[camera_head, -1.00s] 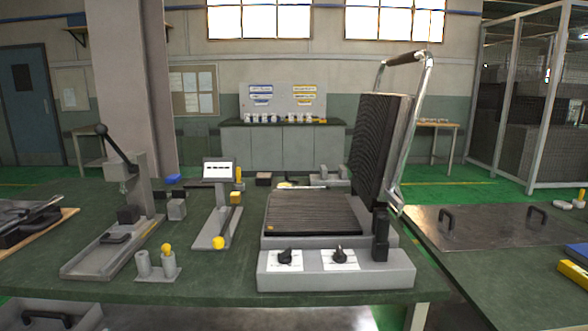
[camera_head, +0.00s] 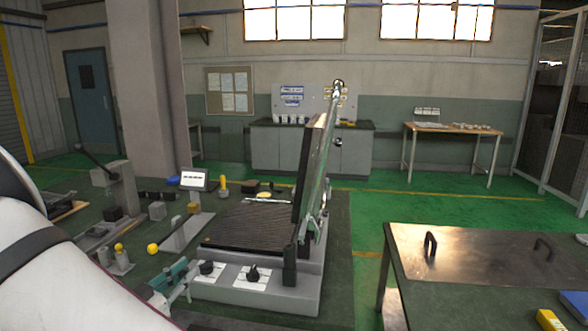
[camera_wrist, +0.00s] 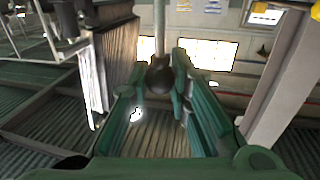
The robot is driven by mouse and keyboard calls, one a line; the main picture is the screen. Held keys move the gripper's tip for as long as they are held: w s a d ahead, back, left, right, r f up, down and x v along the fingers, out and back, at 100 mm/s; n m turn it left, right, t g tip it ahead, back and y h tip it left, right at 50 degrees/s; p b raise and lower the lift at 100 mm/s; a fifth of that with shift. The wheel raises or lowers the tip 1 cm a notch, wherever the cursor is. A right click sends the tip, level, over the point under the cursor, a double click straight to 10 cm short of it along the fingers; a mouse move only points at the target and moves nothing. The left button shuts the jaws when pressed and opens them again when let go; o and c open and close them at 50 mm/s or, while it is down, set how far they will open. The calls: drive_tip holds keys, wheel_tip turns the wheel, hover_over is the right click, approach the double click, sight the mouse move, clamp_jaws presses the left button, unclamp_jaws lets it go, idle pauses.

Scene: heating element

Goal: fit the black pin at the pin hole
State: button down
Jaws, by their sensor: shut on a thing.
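In the wrist view, the black pin (camera_wrist: 160,76) shows as a dark round knob with a pale grey shaft running up. The green fingers of my gripper (camera_wrist: 159,85) are shut on it, one on each side. In the head view, my gripper (camera_head: 176,283) is at the front left of the grill (camera_head: 240,294), near its control knobs. The pin is too small to make out there. I cannot pick out the pin hole in either view.
The grill's ribbed lid (camera_head: 309,175) stands open. A small stand with a yellow-topped pin (camera_head: 119,258), a display unit (camera_head: 193,181) and a lever press (camera_head: 118,188) are left of the grill. A metal-topped table (camera_head: 480,260) stands right, across a floor gap.

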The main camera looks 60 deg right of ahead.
drive_tip(key=s+d+r+m+g+p, duration=0.2)
drive_tip(key=s+d+r+g+p, duration=0.1)
drive_tip(key=d, duration=0.4)
drive_tip(key=s+d+r+m+g+p, duration=0.2)
drive_tip(key=s+d+r+g+p, duration=0.1)
drive_tip(key=s+d+r, duration=0.3)
drive_tip(key=s+d+r+m+g+y+p, duration=0.1)
drive_tip(key=s+d+r+m+g+p, duration=0.1)
drive_tip(key=d+r, duration=0.5)
drive_tip(key=s+d+g+p, duration=0.1)
drive_tip(key=s+g, duration=0.1)
drive_tip(key=s, duration=0.1)
drive_tip(key=shift+d+m+p, duration=0.35)
drive_tip(key=shift+m, duration=0.05)
drive_tip(key=shift+w+f, duration=0.1)
drive_tip(key=shift+f+b, duration=1.6)
drive_tip(key=shift+f, duration=1.2)
drive_tip(key=shift+f+b, duration=1.65)
drive_tip(key=shift+f, duration=0.6)
drive_tip(key=shift+r, duration=0.2)
drive_tip(key=shift+r+p, duration=0.75)
drive_tip(key=shift+r, duration=1)
